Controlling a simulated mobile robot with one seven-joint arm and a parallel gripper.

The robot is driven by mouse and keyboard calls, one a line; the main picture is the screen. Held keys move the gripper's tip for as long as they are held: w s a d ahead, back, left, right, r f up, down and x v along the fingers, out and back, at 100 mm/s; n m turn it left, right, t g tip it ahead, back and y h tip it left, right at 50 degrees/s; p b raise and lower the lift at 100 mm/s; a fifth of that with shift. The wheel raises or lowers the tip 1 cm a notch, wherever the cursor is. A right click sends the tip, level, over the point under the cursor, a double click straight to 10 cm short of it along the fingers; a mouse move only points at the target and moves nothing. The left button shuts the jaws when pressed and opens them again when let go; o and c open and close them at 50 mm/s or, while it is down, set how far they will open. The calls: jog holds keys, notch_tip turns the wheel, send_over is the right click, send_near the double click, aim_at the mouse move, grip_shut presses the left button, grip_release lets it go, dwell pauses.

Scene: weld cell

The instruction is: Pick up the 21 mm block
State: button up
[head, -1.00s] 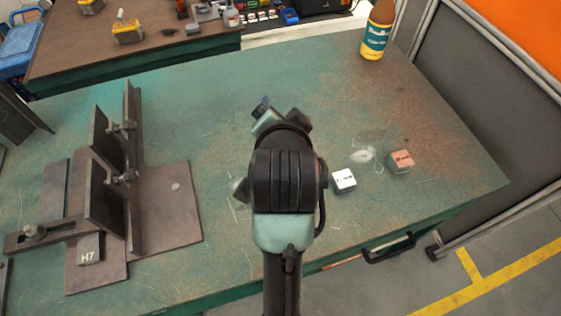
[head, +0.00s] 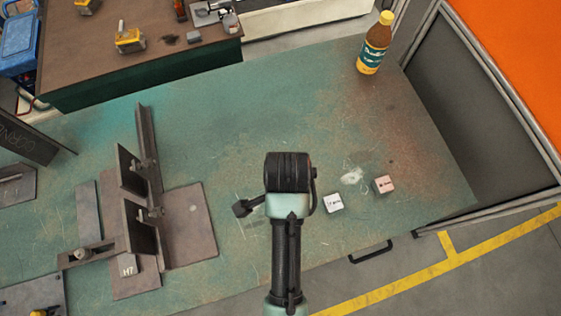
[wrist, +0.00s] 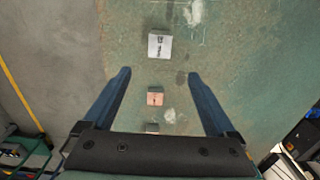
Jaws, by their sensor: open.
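In the wrist view, a block with a pale, printed top (wrist: 160,46) lies beyond my fingertips. A smaller block with a copper-coloured top (wrist: 155,97) shows between my fingers, and a third block (wrist: 152,128) is partly hidden by my gripper's body. The head view shows a white-topped block (head: 334,203) and a pinkish block (head: 384,184) on the table, right of my arm. The prints are too small to read, so I cannot tell which is 21 mm. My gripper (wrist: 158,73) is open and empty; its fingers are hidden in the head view.
The green table (head: 260,110) carries a steel fixture (head: 190,225) left of my arm. A bottle (head: 375,45) stands at the far right corner. A brown bench (head: 90,60) stands behind. The table around the blocks is mostly clear.

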notch_tip(320, 180, down, 6)
jog(key=shift+s+f, duration=0.1)
jog(key=shift+s, duration=0.05)
jog(key=shift+s+a+f+p, duration=0.1)
jog(key=shift+a+f+p, duration=0.15)
jog(key=shift+f, duration=1.05)
jog(key=shift+s+a+f+p, duration=0.1)
jog(key=shift+a+f+p, duration=0.1)
jog(key=shift+f, duration=1.1)
jog(key=c, duration=1.4)
jog(key=shift+w, duration=0.1)
grip_shut()
jog(key=shift+r, duration=0.15)
